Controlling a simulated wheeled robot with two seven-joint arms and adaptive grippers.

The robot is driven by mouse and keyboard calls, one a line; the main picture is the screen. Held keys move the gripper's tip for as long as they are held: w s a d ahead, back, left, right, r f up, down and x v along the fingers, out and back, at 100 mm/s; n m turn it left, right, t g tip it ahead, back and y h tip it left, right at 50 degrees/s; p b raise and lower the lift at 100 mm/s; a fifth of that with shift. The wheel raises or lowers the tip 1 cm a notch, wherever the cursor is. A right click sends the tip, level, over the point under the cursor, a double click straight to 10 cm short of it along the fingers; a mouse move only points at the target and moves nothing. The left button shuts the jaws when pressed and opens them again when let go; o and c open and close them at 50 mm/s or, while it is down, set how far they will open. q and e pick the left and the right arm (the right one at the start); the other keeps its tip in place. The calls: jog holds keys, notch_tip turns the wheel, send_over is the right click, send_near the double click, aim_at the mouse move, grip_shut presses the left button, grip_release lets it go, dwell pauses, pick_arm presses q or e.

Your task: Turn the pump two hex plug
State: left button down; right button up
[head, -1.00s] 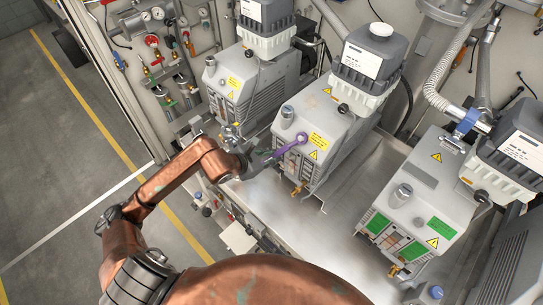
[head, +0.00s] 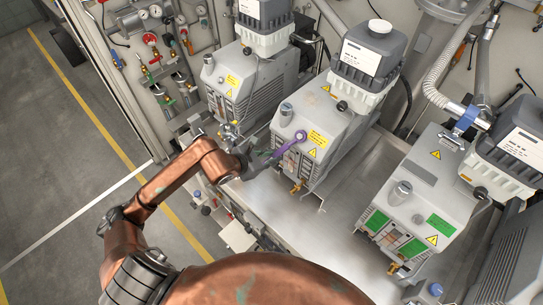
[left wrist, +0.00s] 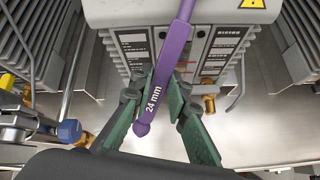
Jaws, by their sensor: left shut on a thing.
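The middle pump (head: 335,105) is a grey unit with a yellow label and a sight-glass panel on its front. A purple ring wrench (head: 287,143) lies against its upper front, its ring end over the spot of a plug, which the ring hides. My left gripper (head: 262,159) is shut on the wrench's handle in front of this pump. In the left wrist view, the green-padded fingers of the gripper (left wrist: 166,92) hold the purple wrench (left wrist: 170,55), marked 24 mm. Its ring end lies beyond the top edge there. My right gripper is not in view.
Another pump (head: 240,85) stands close on the left, and a third pump (head: 428,190) stands on the right. A brass fitting (left wrist: 209,103) sticks out below the panel. The metal tray (head: 300,225) is bare between the middle and right pumps.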

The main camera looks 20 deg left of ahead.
pick_arm(q)
jog(key=shift+d+r, duration=0.2)
jog(key=shift+r, duration=0.05)
dwell(0.3)
jog(key=shift+w+a+b, duration=0.15)
jog(key=shift+a+b, duration=0.05)
jog(key=shift+b, duration=0.1)
jog(key=shift+w+a+r+m+b, duration=0.3)
jog(key=shift+a+m+b, duration=0.1)
jog(key=shift+m, duration=0.1)
jog(key=shift+s+a+r, duration=0.1)
jog(key=shift+s, duration=0.05)
dwell(0.3)
jog(key=shift+s+r, duration=0.15)
jog(key=shift+s, duration=0.1)
jog(key=shift+s+a+r, duration=0.1)
dwell(0.3)
jog(key=shift+s, duration=0.15)
jog(key=shift+s+a, duration=0.1)
jog(key=shift+s, duration=0.25)
